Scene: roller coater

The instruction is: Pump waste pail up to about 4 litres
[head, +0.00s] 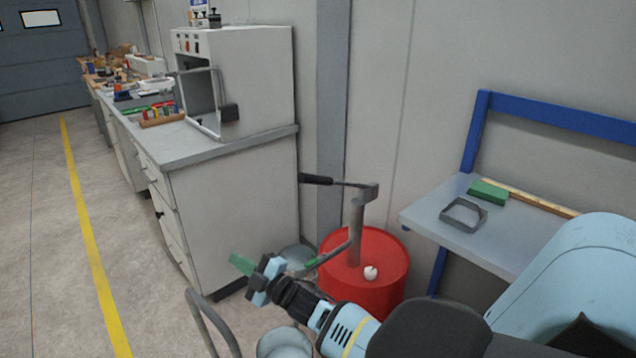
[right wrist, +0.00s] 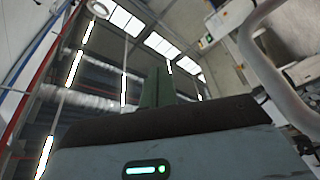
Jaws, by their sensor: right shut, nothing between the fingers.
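A red drum (head: 385,296) stands by the wall in the head view. A grey hand pump (head: 355,235) rises from its top, with a crank ending in a black handle (head: 316,180) pointing left. Its spout (head: 338,253) slopes down to the left and has a green part near its end. A grey pail (head: 297,254) shows partly behind my right gripper (head: 240,263); its contents are hidden. The right gripper is shut and empty, left of the drum and below the crank handle. Its green fingers also show in the right wrist view (right wrist: 157,88). My left gripper is out of view.
A grey container (head: 285,343) and a bent grey tube (head: 213,325) are at the bottom. A cabinet (head: 230,200) bounds the left side. A wall table (head: 430,216) stands right of the drum. The floor left of the cabinet is clear.

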